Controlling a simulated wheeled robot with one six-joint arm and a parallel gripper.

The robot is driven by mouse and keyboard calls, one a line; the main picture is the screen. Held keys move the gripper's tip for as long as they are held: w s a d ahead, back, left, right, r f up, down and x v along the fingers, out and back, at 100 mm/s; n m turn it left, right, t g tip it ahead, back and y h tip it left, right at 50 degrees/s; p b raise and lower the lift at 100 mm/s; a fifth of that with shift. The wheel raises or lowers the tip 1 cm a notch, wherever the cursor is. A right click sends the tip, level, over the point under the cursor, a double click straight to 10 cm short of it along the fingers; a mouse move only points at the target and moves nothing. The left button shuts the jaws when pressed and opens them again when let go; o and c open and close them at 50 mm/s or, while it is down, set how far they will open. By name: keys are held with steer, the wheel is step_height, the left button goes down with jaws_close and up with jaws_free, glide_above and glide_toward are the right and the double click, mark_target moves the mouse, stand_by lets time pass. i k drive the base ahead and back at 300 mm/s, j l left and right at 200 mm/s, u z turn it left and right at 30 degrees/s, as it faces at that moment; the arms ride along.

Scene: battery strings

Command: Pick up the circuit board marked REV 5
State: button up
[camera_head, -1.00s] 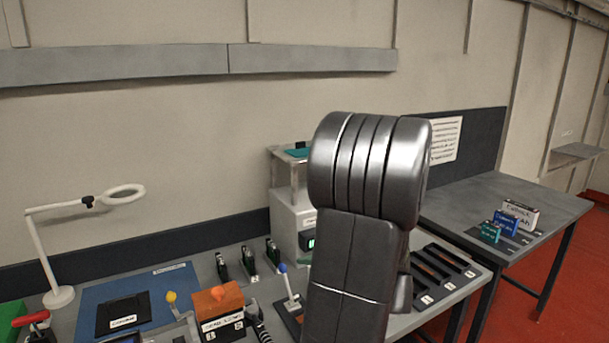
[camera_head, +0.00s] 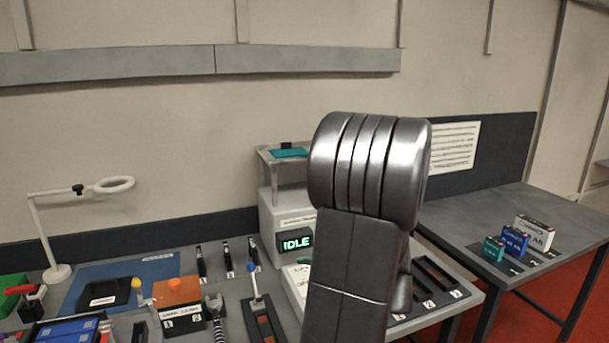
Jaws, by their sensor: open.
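No marking REV 5 can be read in this view. Several thin dark upright pieces, one of them the middle piece (camera_head: 227,258), stand in a row at the back of the bench. They may be circuit boards, but I cannot tell. My own arm fills the middle of the view and hides part of the bench behind it. My gripper does not show.
A grey machine (camera_head: 287,215) with a green IDLE display stands at the back. An orange-topped box (camera_head: 177,291), a blue mat (camera_head: 160,268) and a white ring lamp (camera_head: 57,270) are on the left. Numbered slots (camera_head: 440,275) lie right of my arm. A second table (camera_head: 470,215) holds labelled boxes (camera_head: 515,242).

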mark_target(199, 251)
steer(key=k+l+u, duration=0.1)
steer(key=l+u, duration=0.35)
steer(key=l, duration=0.3)
steer(key=l+u, duration=0.15)
steer(key=u, duration=0.5)
